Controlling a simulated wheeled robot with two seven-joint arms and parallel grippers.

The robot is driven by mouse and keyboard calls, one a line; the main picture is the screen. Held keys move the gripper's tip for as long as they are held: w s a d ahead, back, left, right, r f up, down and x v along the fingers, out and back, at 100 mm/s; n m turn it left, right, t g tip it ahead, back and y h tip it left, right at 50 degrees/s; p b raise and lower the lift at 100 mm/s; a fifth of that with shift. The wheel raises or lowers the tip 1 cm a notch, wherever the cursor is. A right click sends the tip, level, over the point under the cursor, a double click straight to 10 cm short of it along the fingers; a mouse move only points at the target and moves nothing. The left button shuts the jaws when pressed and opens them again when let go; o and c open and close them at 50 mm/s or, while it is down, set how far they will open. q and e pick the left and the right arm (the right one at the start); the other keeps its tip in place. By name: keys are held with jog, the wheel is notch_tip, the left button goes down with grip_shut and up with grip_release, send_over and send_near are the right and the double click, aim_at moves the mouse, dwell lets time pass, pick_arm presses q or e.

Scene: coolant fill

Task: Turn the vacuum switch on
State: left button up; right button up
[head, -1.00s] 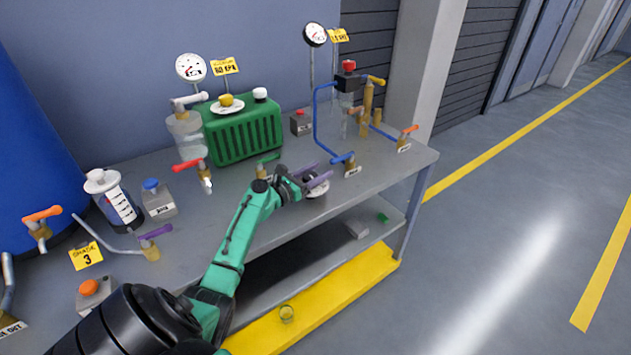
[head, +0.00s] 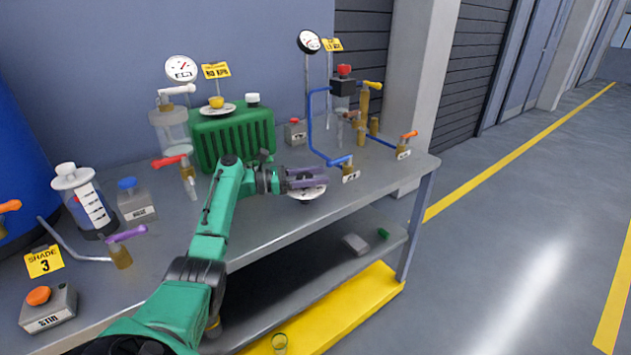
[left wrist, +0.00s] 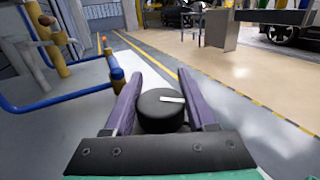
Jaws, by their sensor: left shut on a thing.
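The vacuum switch looks to be the black round knob (left wrist: 160,116) with a white pointer mark in the left wrist view. The mark runs toward the right there. In the head view its round white dial plate (head: 308,193) shows near the bench's front edge, under my fingers, which hide the knob. My left gripper (head: 322,181) reaches over the bench from the left. Its purple fingers, also in the left wrist view (left wrist: 163,102), are shut on the knob, one on each side. My right gripper is not in view.
A green ribbed box (head: 238,135) stands behind my arm. A blue pipe (head: 312,120) with valves stands to the right of it. A red-handled valve (head: 178,162) and a purple-handled valve (head: 126,233) stand to the left. The floor to the right is clear.

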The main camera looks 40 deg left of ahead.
pick_arm(q)
jog(key=shift+f, duration=0.1)
jog(key=o, duration=1.4)
jog(key=shift+c, duration=0.2)
notch_tip(320, 180, up, 20)
jog(key=p, duration=0.1)
jog(key=shift+p, duration=0.35)
